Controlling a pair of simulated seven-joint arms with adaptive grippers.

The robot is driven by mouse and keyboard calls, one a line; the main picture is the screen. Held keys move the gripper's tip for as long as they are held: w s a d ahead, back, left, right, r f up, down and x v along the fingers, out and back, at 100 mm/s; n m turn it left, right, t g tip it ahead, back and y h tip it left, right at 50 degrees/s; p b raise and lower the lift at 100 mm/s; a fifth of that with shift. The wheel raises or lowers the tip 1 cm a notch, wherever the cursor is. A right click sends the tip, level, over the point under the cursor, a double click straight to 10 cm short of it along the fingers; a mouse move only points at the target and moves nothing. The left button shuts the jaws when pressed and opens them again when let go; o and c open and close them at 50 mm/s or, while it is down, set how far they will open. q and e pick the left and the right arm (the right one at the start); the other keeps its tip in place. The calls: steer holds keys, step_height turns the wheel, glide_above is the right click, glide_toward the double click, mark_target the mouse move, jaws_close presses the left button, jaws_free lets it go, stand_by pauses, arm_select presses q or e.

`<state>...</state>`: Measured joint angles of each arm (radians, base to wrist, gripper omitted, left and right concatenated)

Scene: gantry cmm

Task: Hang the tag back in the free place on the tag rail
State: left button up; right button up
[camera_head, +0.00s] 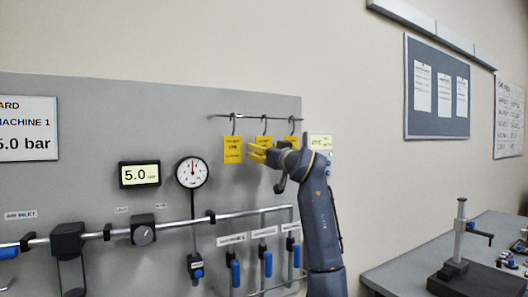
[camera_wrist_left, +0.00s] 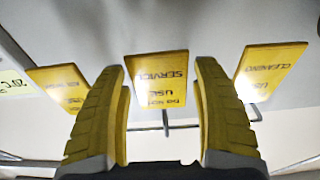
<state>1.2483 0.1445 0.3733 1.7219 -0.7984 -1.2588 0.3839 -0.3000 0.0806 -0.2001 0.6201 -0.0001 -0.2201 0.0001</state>
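The tag rail (camera_head: 258,117) is a thin bar on the upper part of the grey panel. Three yellow tags hang on hooks along it: a left tag (camera_head: 233,150), a middle tag (camera_head: 264,140) and a right tag (camera_head: 292,140). The left wrist view shows them upside down, with the "SERVICE" tag (camera_wrist_left: 160,78) in the middle and the "CLEANING" tag (camera_wrist_left: 268,70) at right. My left gripper (camera_head: 257,153) is at the middle tag, partly covering it. Its yellow fingers (camera_wrist_left: 163,110) stand apart, with the SERVICE tag showing between their tips; contact is unclear. My right gripper is out of view.
Below the tags are pipes (camera_head: 120,231) and blue-handled valves (camera_head: 235,272). A round gauge (camera_head: 192,172) and a 5.0 display (camera_head: 139,174) are left of them. A small green display (camera_head: 320,142) is close right of the rail. A bench (camera_head: 400,270) stands at lower right.

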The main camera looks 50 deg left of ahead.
arm_select(q)
steer(key=shift+o, duration=0.9)
